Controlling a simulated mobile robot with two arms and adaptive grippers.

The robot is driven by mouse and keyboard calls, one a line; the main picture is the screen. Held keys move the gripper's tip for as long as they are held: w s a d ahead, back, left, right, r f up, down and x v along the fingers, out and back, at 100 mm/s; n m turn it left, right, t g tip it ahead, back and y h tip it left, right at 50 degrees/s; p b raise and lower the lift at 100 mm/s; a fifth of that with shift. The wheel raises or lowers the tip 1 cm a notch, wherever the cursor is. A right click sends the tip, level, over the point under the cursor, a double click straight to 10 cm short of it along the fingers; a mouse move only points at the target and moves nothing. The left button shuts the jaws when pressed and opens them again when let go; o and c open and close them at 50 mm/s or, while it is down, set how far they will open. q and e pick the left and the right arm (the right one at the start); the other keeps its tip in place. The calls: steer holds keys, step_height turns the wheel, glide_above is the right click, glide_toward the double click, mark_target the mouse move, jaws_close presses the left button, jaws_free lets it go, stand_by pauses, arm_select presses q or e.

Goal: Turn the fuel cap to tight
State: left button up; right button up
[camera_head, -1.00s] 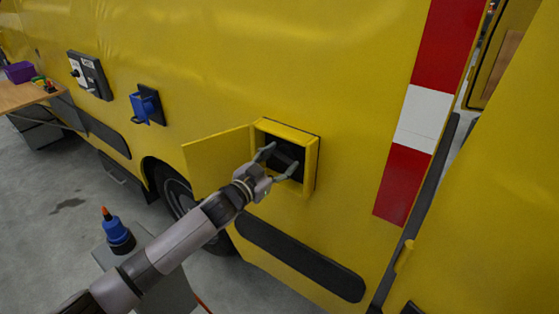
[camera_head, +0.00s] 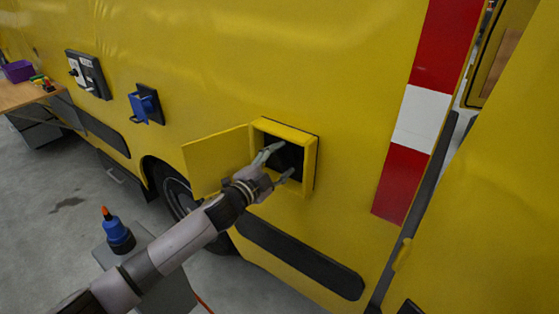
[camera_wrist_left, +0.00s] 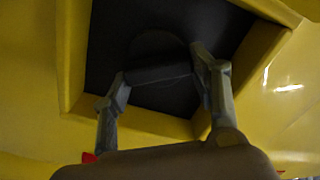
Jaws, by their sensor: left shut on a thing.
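The fuel cap (camera_wrist_left: 158,60) is a dark round cap with a raised bar grip, inside the black recess of the yellow fuel box. In the left wrist view the two fingers of my left gripper (camera_wrist_left: 158,78) are on either side of the bar and shut on it. In the head view my left gripper (camera_head: 279,166) reaches into the fuel box (camera_head: 309,165), and the cap is hardly visible in the dark there. The yellow fuel door (camera_head: 217,162) stands open to the left. My right gripper is not in view.
A blue bottle with an orange tip (camera_head: 118,235) stands on a grey box (camera_head: 165,285) at lower left. A blue holder (camera_head: 146,105) and a switch panel (camera_head: 88,74) are on the yellow vehicle side. A wooden table (camera_head: 22,94) is at far left.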

arm_select(q)
steer(key=m, duration=0.6)
steer(key=shift+d+f, duration=0.1)
steer(key=shift+f, duration=0.15)
steer(key=shift+m, duration=0.4)
steer(key=o, duration=1.2)
steer(key=shift+c, duration=0.2)
steer(key=v, duration=1.2)
